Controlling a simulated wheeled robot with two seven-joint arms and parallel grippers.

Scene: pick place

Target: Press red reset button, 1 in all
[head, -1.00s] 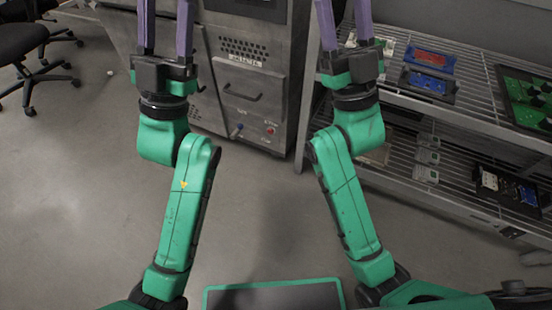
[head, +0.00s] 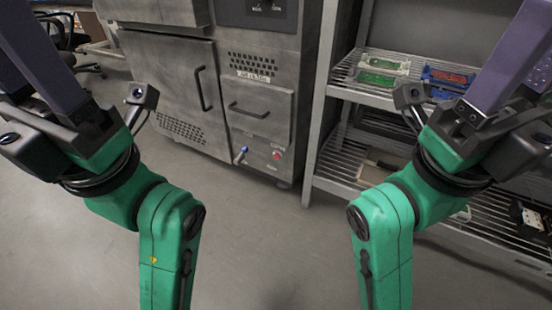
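The red button (head: 277,155) is a small round button low on the front of a grey metal machine (head: 170,80), right of a blue-tipped switch (head: 241,153). Small lettering around it is too blurred to read. My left gripper (head: 30,65) is at the upper left, its purple fingers running out of the picture. My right gripper (head: 522,60) is at the upper right, its fingers also cut off by the frame. Both grippers look open with nothing seen between the fingers, though the tips are hidden. Both are well apart from the button.
A drawer front with a handle (head: 250,110) is above the button. A metal shelf rack (head: 345,95) with green, red and blue trays stands right of the machine. Office chairs (head: 75,50) are at the back left. The grey floor (head: 270,230) before the machine is clear.

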